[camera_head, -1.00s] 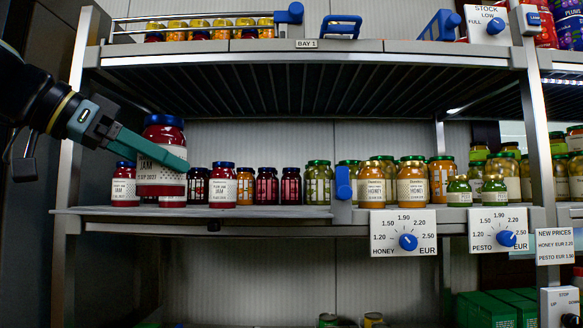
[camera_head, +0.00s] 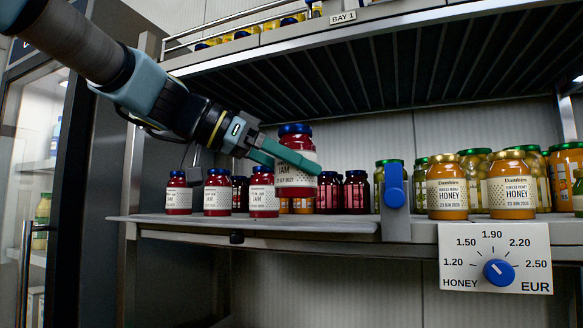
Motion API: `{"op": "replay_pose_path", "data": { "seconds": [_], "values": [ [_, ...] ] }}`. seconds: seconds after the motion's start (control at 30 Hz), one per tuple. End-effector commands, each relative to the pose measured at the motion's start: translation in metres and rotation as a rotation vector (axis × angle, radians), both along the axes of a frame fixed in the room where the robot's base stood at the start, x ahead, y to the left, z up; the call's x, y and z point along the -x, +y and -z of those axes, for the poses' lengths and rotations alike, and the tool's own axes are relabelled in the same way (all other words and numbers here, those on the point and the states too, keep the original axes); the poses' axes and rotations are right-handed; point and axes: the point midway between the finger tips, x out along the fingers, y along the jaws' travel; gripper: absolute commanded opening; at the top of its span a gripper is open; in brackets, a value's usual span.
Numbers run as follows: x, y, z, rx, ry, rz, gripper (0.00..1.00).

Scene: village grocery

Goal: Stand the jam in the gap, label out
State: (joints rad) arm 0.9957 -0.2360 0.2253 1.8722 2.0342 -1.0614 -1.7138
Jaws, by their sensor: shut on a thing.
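My gripper (camera_head: 292,163) is shut on a red jam jar (camera_head: 296,181) with a blue lid. The jar is roughly upright, its white label faces the camera, and one finger crosses its upper part. Its base shows above the shelf (camera_head: 330,226), higher than the bases of the front jars. Three similar jam jars stand in front at the left: one (camera_head: 179,197), a second (camera_head: 217,195) and a third (camera_head: 263,195). The gap (camera_head: 335,222) in the front row lies between the third jar and the blue divider; darker jars (camera_head: 356,192) stand behind it.
The blue divider (camera_head: 394,186) parts the jam from the honey jars (camera_head: 447,190) at right. A honey price dial (camera_head: 497,270) hangs on the shelf's front. The upper shelf (camera_head: 400,70) lies overhead. A glass-doored cabinet (camera_head: 45,190) is at far left.

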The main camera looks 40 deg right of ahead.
Motion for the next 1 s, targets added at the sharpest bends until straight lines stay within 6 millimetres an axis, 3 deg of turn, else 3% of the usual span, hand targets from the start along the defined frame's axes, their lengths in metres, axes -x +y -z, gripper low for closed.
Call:
{"op": "replay_pose_path", "data": {
  "seconds": [1.0],
  "values": [
    [-0.07, -0.11, -0.001, 0.001, -0.001, -0.001, 0.0]
  ]
}}
